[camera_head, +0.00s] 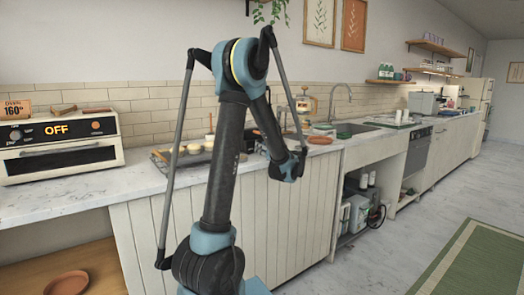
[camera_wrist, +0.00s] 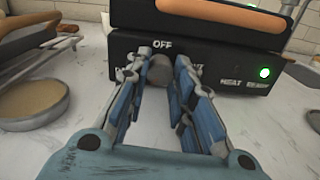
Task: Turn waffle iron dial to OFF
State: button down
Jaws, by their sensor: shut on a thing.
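The waffle iron (camera_wrist: 228,55) shows in the wrist view as a dark body with a black front panel. Its dial (camera_wrist: 159,72) is a small grey-brown round knob below the printed word OFF. My gripper (camera_wrist: 158,78) has its blue and grey fingers on either side of the dial and is shut on it. The fingers partly cover the labels left and right of the dial. I cannot see a pointer mark on the dial, so its setting is unclear. In the head view my arm hides the gripper and the dial.
An orange-brown handle (camera_wrist: 225,14) lies above the panel. A round pan (camera_wrist: 34,100) stands at left on the pale counter. In the head view, an oven (camera_head: 60,145) with an OFF display stands far left.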

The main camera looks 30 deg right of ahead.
jog(key=shift+f+n, duration=0.1)
jog(key=shift+n, duration=1.5)
jog(key=c, duration=1.3)
grip_release()
jog(key=shift+c, duration=0.2)
jog(key=shift+s, duration=0.5)
jog(key=s, duration=1.1)
jog(key=shift+d+f, duration=0.15)
jog(key=shift+d, duration=0.1)
